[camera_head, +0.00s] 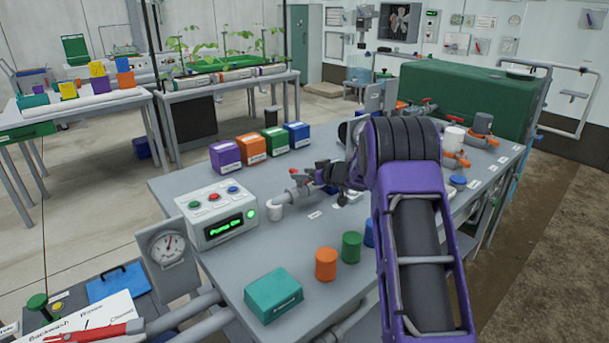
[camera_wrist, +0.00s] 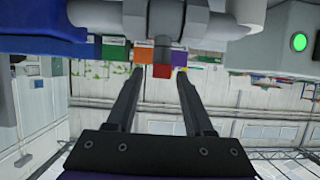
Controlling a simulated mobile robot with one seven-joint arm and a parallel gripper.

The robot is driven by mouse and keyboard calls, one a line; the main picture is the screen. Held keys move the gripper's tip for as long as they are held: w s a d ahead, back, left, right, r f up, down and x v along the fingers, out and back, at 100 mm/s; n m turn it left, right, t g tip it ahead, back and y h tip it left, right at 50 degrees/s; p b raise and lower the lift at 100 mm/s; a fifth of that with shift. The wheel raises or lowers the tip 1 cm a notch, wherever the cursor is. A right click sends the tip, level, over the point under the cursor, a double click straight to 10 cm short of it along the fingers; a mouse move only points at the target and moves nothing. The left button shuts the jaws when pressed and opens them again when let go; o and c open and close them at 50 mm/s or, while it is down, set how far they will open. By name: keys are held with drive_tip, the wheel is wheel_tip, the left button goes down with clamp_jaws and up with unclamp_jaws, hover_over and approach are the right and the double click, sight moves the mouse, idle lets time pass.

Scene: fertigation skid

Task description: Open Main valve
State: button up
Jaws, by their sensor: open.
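A red piece (camera_wrist: 162,71) shows between the fingertips, below a thick grey pipe (camera_wrist: 150,18). I cannot tell whether the fingers touch it. My arm hides part of the pipework.
The control box (camera_head: 217,212) with a green display stands left of the valve. Purple, orange, green and blue boxes (camera_head: 251,149) stand behind. A teal box (camera_head: 273,295) and orange and green cylinders (camera_head: 326,264) stand in front.

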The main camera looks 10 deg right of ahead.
clamp_jaws()
drive_tip(key=shift+d+r+p, duration=0.1)
drive_tip(key=shift+r+p, duration=0.1)
drive_tip(key=shift+p, duration=0.65)
drive_tip(key=shift+r+n+g+y+p, duration=0.1)
drive_tip(key=shift+n+g+y+p, duration=0.25)
drive_tip(key=shift+p, duration=0.2)
drive_tip(key=n+g+y+p, duration=0.1)
drive_tip(key=p, duration=0.2)
drive_tip(key=shift+w+d+n+p, duration=0.1)
drive_tip(key=shift+d+n+p, duration=0.05)
drive_tip(key=shift+n+p, duration=0.15)
drive_tip(key=shift+w+d+f+n+g+y, duration=0.1)
drive_tip(key=shift+f+n+g+y, duration=0.15)
drive_tip(key=shift+n+g+y, duration=0.3)
drive_tip(key=shift+w+d+f+n+g+y, duration=0.1)
drive_tip(key=shift+f+n+g+y, duration=0.1)
drive_tip(key=shift+n+g+y, duration=0.5)
drive_tip(key=shift+n, duration=0.1)
drive_tip(key=shift+n+b, duration=0.3)
drive_tip(key=shift+b, duration=0.05)
drive_tip(key=shift+w+r+n+g+y, duration=0.1)
drive_tip(key=shift+n+g+y, duration=0.25)
drive_tip(key=shift+g, duration=0.25)
